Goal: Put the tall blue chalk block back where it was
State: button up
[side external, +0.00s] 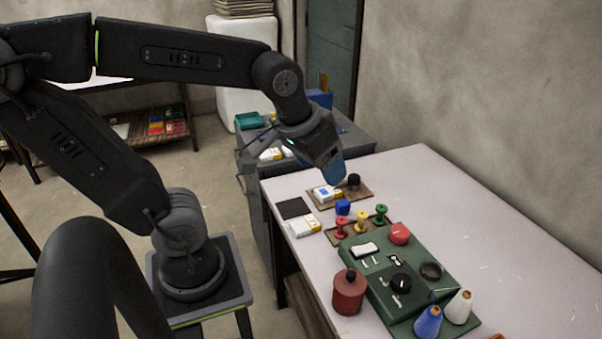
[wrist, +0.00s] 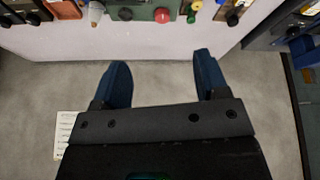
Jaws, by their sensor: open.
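A small blue block (side external: 343,207) stands on the pale table, between a brown mat (side external: 369,194) and a brown rack of spools. It is the likeliest chalk block. I cannot make it out surely in the wrist view. My gripper (side external: 332,180) hangs above the far end of the table, near the brown mat, with its blue fingers pointing down. In the wrist view my gripper (wrist: 163,72) has its two blue fingers wide apart with nothing between them.
The rack holds a red spool (side external: 341,228), a yellow spool (side external: 361,221) and a green spool (side external: 381,214). A black pad (side external: 293,208) and a white-yellow box (side external: 304,226) lie near the table's left edge. A green board (side external: 420,262) holds several items. The table's right side is mostly clear.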

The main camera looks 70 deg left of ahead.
jog(key=s+m, duration=0.1)
jog(key=s+d+m, duration=0.1)
jog(key=s, duration=0.1)
jog(key=s+d, duration=0.1)
jog(key=shift+s+m+t+h, duration=0.15)
jog(key=shift+m+t+h, duration=0.15)
jog(key=shift+m+t, duration=0.1)
jog(key=shift+o, duration=0.2)
dwell(0.5)
